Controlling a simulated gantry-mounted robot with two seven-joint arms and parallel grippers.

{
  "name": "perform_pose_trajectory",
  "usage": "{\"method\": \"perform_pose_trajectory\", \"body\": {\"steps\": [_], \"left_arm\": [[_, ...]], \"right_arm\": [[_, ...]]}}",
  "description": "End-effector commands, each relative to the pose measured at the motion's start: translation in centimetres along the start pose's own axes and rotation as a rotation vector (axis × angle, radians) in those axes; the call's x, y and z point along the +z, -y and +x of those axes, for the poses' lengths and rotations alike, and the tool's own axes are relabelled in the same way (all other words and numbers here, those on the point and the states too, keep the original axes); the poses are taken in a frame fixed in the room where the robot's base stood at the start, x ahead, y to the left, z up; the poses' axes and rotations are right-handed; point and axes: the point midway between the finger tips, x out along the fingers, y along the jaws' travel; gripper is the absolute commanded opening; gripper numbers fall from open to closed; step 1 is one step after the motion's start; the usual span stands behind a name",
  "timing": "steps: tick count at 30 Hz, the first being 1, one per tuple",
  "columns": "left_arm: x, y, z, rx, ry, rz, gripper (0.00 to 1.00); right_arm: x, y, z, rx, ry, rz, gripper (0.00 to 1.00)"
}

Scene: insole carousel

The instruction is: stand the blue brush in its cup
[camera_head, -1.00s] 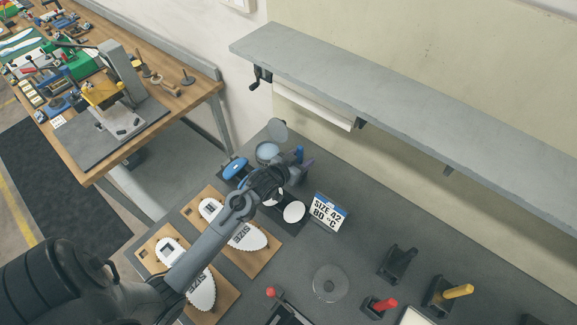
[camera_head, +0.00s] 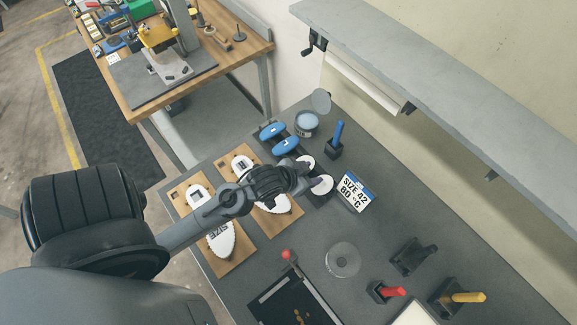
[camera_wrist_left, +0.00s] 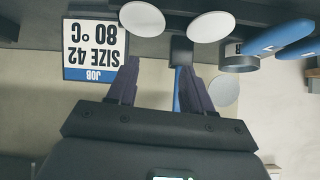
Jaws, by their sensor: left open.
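The blue brush (camera_head: 339,132) stands roughly upright in its small black cup (camera_head: 334,151), near the back of the grey bench; its lower end is hidden inside. My left gripper (camera_head: 313,174) is open and empty, in front of the cup and apart from the brush in the head view. In the left wrist view, which is upside down, the blue brush (camera_wrist_left: 177,92) shows beyond and between the two open fingers (camera_wrist_left: 160,85), with the dark cup (camera_wrist_left: 181,50) above it in the picture. My right gripper is not in view.
Two white discs (camera_wrist_left: 211,26) on a dark holder lie near my gripper. Two blue-topped tools (camera_head: 285,145) and an open round tin (camera_head: 307,122) are left of the cup. A size sign (camera_head: 354,190) stands to its right. Insole boards (camera_head: 242,250) lie at the front left.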

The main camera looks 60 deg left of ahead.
Motion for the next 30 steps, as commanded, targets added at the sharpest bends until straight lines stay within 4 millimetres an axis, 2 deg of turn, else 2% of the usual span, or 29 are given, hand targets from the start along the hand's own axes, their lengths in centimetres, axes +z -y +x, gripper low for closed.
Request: {"method": "perform_pose_trajectory", "body": {"steps": [3,6,12,24,30], "left_arm": [[3.6,-2.9,-2.7,0.040,0.189,0.055,0.51],[6.2,-4.7,-5.0,0.073,0.329,0.095,0.51],[9.1,-6.5,-8.2,0.117,0.488,0.144,0.51],[9.3,-6.7,-8.8,0.123,0.510,0.150,0.51],[7.8,-6.5,-10.1,0.122,0.509,0.150,0.51]], "right_arm": [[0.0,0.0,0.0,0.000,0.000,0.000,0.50],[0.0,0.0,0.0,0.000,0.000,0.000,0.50],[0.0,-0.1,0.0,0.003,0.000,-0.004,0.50],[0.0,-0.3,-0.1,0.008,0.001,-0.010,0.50],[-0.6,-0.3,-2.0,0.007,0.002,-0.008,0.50]]}}
